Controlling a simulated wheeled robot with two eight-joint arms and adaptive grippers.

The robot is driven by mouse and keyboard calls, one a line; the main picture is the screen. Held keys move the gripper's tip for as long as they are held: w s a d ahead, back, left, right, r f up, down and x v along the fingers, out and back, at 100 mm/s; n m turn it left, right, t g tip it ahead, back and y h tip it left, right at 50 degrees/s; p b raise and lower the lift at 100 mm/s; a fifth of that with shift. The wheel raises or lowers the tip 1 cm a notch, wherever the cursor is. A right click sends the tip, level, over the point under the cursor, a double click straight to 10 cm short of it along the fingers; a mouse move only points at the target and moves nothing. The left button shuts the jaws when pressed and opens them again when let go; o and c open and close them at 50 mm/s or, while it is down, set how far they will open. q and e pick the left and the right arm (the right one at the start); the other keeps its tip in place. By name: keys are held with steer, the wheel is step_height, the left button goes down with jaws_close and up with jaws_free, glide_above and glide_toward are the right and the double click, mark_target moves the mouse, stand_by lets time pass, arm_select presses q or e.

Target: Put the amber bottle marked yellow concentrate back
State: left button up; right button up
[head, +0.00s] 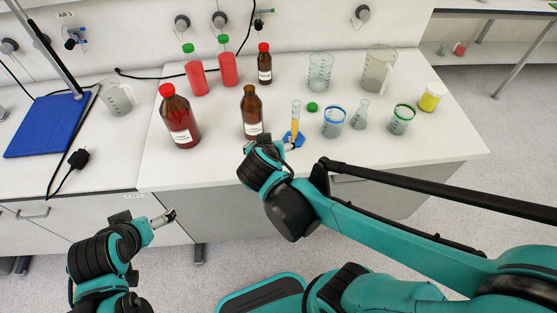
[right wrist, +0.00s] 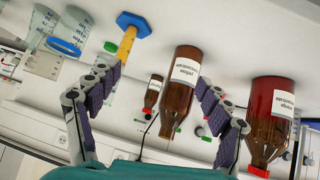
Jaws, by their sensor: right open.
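The yellow concentrate bottle (right wrist: 180,92) is amber and upright, with a white label; no cap shows on its neck. In the head view it is the amber bottle (head: 251,108) at the bench's middle. My right gripper (head: 262,140) is just in front of it. In the right wrist view the open right gripper (right wrist: 160,78) has a finger on each side of the bottle in the picture, with no clear contact. My left gripper (head: 168,217) is low in front of the bench, away from the bottles; its jaw gap is too small to judge.
A larger red-capped amber bottle (head: 178,118) stands left, a small one (head: 264,64) behind. A blue-footed cylinder with yellow liquid (head: 295,125) is close right of my right gripper. A green cap (head: 312,106), several beakers and a flask (head: 360,115) stand farther right.

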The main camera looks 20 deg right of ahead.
steer(key=s+n+g+y, duration=0.1)
steer(key=s+n+y, duration=0.2)
steer(key=s, duration=0.7)
steer(key=shift+g+y, duration=0.3)
steer(key=shift+y, duration=0.4)
steer(key=shift+f, duration=0.1)
steer(key=shift+f, duration=0.15)
